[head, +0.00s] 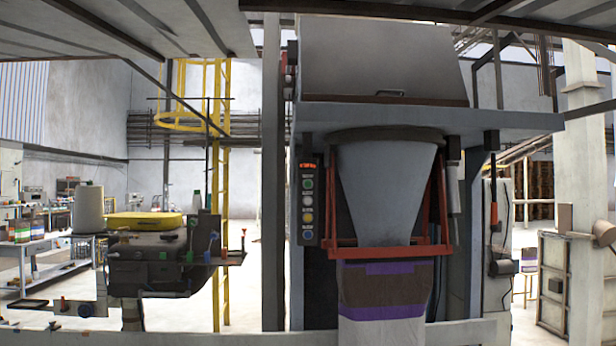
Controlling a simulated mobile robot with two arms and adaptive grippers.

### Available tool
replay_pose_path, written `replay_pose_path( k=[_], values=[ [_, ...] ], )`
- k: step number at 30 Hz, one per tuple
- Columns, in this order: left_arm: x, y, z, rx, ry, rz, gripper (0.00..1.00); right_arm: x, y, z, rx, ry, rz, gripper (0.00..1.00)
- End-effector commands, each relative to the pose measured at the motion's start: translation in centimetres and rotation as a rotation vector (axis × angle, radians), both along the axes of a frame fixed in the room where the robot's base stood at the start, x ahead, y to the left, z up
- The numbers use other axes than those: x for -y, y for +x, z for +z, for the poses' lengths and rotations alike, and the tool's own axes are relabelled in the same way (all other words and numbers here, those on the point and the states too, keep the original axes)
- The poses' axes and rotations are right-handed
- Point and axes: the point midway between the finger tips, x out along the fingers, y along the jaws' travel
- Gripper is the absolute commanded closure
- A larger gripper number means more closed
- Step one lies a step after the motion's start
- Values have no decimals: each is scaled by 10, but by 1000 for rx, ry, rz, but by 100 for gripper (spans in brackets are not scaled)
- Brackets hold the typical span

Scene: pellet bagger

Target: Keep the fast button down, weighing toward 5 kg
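A narrow dark control panel (309,204) stands left of the bagging spout, with a small red lit display (308,166) at its top. The digits are too small to read. Below it are a green button (308,183), a white button (308,200), a yellow button (308,217) and a bluish button (308,234). I cannot read which is the fast button, and nothing touches the panel. A grey tapered spout (388,190) ends at a red clamp frame (345,252). A brown, purple and white bag (385,287) hangs beneath it. Neither of my grippers shows.
A dark machine with a yellow top (144,220) stands at the left, before a yellow caged ladder (222,190). A pale rail (245,334) crosses the lower foreground. A dark tool with an orange part (495,215) hangs right of the bagger. The space before the panel looks clear.

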Motion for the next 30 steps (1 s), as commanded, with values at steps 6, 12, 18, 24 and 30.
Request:
replay_pose_path(
  k=[6, 12, 18, 24, 30],
  values=[
    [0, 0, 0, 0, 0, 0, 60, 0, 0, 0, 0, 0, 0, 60],
    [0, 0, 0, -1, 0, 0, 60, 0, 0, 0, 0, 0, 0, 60],
    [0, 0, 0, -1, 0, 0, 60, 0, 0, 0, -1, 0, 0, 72],
    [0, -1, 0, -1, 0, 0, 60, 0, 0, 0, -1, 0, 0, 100],
    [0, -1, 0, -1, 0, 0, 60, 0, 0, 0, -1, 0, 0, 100]
  ],
)
